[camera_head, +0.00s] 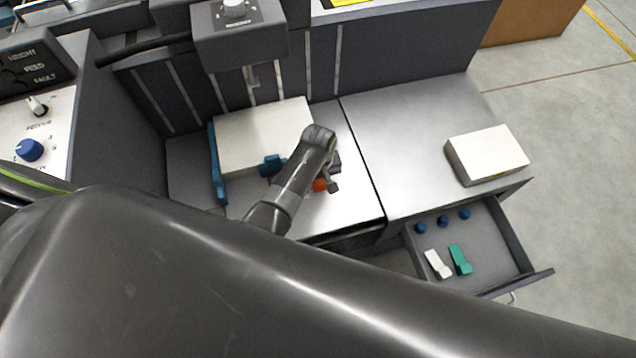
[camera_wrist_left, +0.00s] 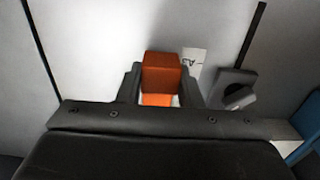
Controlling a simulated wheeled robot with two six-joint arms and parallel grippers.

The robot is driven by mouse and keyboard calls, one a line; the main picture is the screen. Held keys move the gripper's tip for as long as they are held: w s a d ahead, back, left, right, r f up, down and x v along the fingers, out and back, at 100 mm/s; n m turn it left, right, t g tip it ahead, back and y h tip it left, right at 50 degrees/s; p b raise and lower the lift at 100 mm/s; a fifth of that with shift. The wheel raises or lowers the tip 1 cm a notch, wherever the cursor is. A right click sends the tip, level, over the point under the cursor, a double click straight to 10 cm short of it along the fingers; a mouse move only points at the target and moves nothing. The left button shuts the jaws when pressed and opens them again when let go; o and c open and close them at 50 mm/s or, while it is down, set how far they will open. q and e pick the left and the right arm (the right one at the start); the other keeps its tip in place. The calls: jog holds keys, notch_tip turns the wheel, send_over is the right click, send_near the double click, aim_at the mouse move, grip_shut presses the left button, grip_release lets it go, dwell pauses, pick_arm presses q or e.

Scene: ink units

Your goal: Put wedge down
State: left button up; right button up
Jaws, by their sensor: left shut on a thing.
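The wedge is an orange block (camera_wrist_left: 162,72) seen between the fingers in the left wrist view. In the head view only a small bit of orange (camera_head: 320,185) shows under my wrist. My left gripper (camera_wrist_left: 160,92) is shut on it, with one dark finger on each side. In the head view the left gripper (camera_head: 326,184) is low over the light metal worktop (camera_head: 345,208). I cannot tell whether the wedge touches the worktop. My right gripper is not in view.
A white block (camera_head: 262,130) with blue parts (camera_head: 217,165) lies left of my wrist. A white box (camera_head: 487,155) stands on the right counter. An open drawer (camera_head: 480,240) below holds blue knobs, a white piece (camera_head: 437,264) and a green piece (camera_head: 460,259). A printed label (camera_wrist_left: 194,60) lies beside the wedge.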

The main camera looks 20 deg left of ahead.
pick_arm(q)
notch_tip(320, 180, down, 2)
jog(key=shift+f, duration=0.1)
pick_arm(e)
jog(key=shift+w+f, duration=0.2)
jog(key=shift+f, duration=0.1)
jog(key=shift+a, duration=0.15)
pick_arm(q)
jog(key=o, duration=1)
jog(key=shift+f, duration=0.15)
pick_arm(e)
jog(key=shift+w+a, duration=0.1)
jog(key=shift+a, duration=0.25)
